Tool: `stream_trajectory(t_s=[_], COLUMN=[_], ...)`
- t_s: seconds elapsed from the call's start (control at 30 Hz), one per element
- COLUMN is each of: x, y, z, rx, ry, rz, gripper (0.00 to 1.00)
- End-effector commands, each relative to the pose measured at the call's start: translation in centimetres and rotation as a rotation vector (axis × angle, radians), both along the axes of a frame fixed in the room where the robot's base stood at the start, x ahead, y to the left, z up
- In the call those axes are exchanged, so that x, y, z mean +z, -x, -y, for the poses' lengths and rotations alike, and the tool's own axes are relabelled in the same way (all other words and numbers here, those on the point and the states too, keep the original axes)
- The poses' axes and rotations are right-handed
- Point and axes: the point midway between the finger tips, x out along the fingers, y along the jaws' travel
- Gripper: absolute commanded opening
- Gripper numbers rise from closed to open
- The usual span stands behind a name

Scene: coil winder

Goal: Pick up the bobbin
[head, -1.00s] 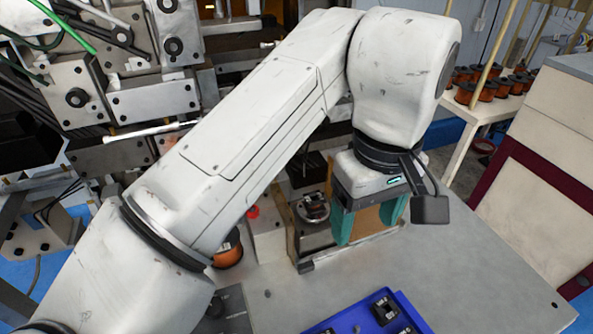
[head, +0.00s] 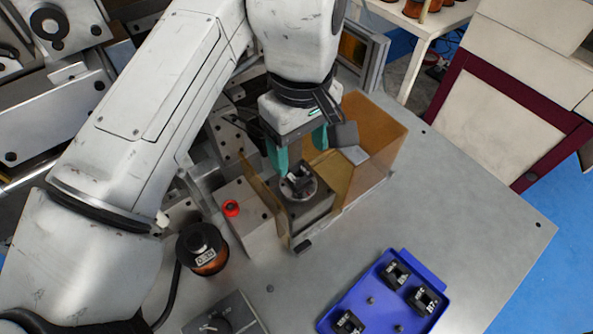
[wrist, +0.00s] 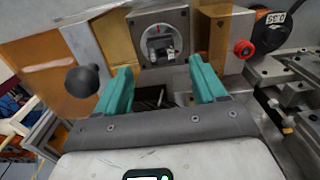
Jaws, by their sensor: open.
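A small black bobbin (head: 299,179) sits on a round metal holder (head: 314,196) on the winder's block, between amber guard panels. In the wrist view the bobbin (wrist: 160,45) shows in the ring of the holder, beyond the fingertips. My gripper (head: 299,150) has teal fingers, spread open and empty. In the head view it hangs just behind and above the bobbin, with the left finger close to it. In the wrist view my gripper (wrist: 160,72) has its fingers on either side of the bobbin's line, apart from it. Contact does not show.
A blue tray (head: 385,257) with several black bobbins lies at the front right. Amber guards (head: 372,140) flank the holder. A red button (head: 231,208) and a copper wire spool (head: 203,250) stand left. The tabletop to the right is clear.

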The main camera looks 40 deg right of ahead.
Motion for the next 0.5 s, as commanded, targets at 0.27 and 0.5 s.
stream_trajectory(t_s=[0.27,0.5], x=[-2.0,-5.3], y=[0.0,-0.1], z=[-0.1,-0.2], rx=[0.000,0.001], ry=[-0.001,-0.001], rz=[-0.002,-0.002], gripper=[0.70,0.70])
